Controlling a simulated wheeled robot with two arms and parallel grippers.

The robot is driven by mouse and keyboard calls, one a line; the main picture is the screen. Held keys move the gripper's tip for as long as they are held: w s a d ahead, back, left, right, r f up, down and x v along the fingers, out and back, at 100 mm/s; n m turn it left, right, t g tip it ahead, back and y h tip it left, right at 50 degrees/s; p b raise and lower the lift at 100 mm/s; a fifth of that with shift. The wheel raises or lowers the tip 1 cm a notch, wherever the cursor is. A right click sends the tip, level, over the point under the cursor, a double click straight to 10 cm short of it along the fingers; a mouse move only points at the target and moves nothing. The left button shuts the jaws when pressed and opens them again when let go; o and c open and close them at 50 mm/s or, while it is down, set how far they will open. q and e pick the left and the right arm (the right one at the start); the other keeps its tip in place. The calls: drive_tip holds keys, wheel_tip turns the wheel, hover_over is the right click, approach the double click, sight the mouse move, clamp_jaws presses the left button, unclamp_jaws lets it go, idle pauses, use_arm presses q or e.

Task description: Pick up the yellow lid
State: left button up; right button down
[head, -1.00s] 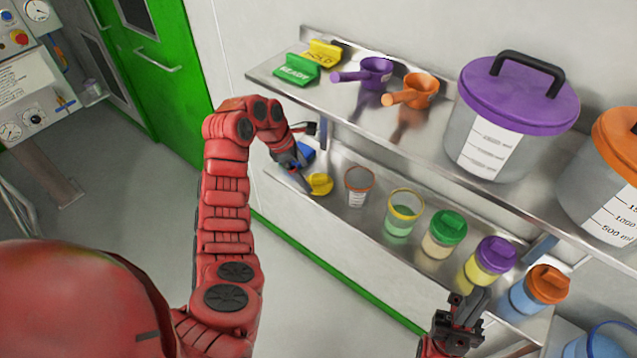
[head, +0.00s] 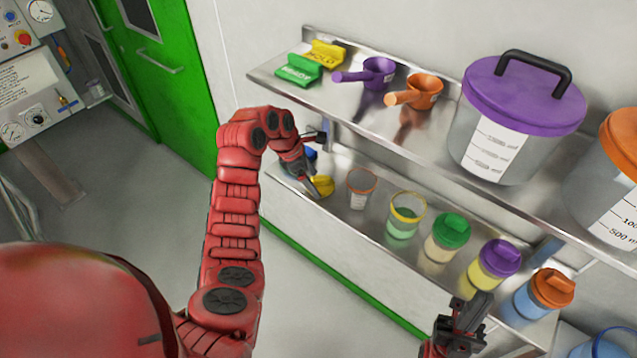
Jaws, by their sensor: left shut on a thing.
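The yellow lid (head: 323,185) is at the left end of the lower shelf in the head view. My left gripper (head: 312,187) is shut on it, and its fingers cover the lid's left part. I cannot tell whether the lid is clear of the shelf surface. My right gripper (head: 466,315) is at the bottom right, in front of the lower shelf and away from the lid. Its fingers are too dark and small to tell if they are open.
An empty orange-rimmed cup (head: 360,188) stands just right of the lid. A yellow-rimmed jar (head: 404,214) and lidded jars follow along the lower shelf (head: 342,212). The upper shelf (head: 434,128) overhangs, holding scoops and large buckets.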

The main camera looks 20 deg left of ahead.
use_arm(q)
drive_tip(key=shift+r, duration=0.5)
drive_tip(key=shift+s+a+r, duration=0.15)
drive_tip(key=shift+s+r, duration=0.05)
drive_tip(key=shift+r, duration=0.1)
drive_tip(key=s, duration=0.1)
drive_tip(key=s+a+p, duration=0.1)
drive_tip(key=s, duration=0.1)
drive_tip(key=s+a, duration=0.2)
drive_tip(key=s, duration=0.5)
drive_tip(key=s+a, duration=0.3)
drive_tip(key=s, duration=0.4)
drive_tip(key=f+b, duration=0.4)
drive_tip(key=f, duration=0.1)
drive_tip(key=shift+w+f, duration=0.1)
drive_tip(key=shift+w, duration=0.15)
drive_tip(key=shift+d, duration=0.1)
